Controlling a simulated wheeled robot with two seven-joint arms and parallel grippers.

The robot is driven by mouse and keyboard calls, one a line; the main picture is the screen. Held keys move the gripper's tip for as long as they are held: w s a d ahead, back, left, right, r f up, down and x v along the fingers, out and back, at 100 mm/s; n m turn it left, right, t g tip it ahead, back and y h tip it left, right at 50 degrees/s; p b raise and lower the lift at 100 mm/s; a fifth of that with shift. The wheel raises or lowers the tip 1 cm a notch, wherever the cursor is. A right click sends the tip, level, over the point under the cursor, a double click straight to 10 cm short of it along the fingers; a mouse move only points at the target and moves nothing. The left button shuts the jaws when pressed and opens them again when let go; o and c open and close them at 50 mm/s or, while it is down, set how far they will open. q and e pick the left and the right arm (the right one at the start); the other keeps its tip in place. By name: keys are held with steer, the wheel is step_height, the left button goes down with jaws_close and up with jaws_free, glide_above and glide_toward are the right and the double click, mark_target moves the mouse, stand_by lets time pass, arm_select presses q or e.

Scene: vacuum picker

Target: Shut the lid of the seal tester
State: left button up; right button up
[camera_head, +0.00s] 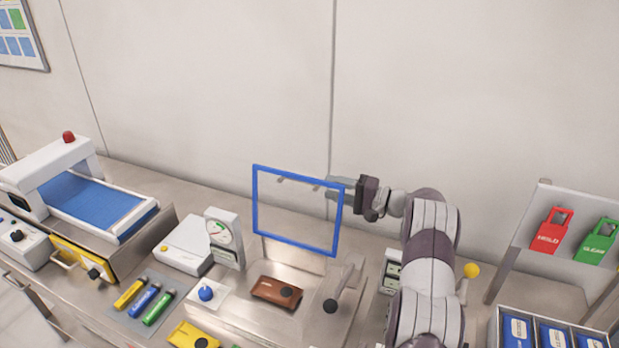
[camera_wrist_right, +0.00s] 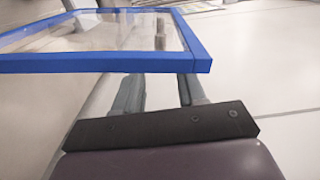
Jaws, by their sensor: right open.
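The seal tester (camera_head: 255,318) is a metal box in the middle of the bench. Its lid (camera_head: 297,246), a clear pane in a blue frame, stands raised and near upright at the back of the box. A brown pouch (camera_head: 277,291) lies inside the tester. My right gripper (camera_head: 335,187) is open at the lid's upper right edge, its fingers partly behind the frame. In the right wrist view the blue lid frame (camera_wrist_right: 110,62) crosses in front of the two spread fingers; whether they touch it, I cannot tell. My left gripper is not in view.
A dial gauge (camera_head: 224,239) and a blue knob (camera_head: 206,293) stand left of the tester. A black-knobbed lever (camera_head: 331,305) is at its right. A shelf with red and green tags (camera_head: 551,232) and a blue-pack crate (camera_head: 553,335) stand farther right. A wall is behind.

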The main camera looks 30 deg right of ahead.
mark_target(298, 208)
steer(key=p+x, duration=0.1)
steer(key=x, duration=0.4)
steer(key=shift+w+a+r+p, duration=0.1)
steer(key=shift+w+a+p, duration=0.05)
steer(key=shift+w+p, duration=0.15)
steer(key=shift+w+a, duration=0.15)
jaws_close()
steer(key=shift+a, duration=0.1)
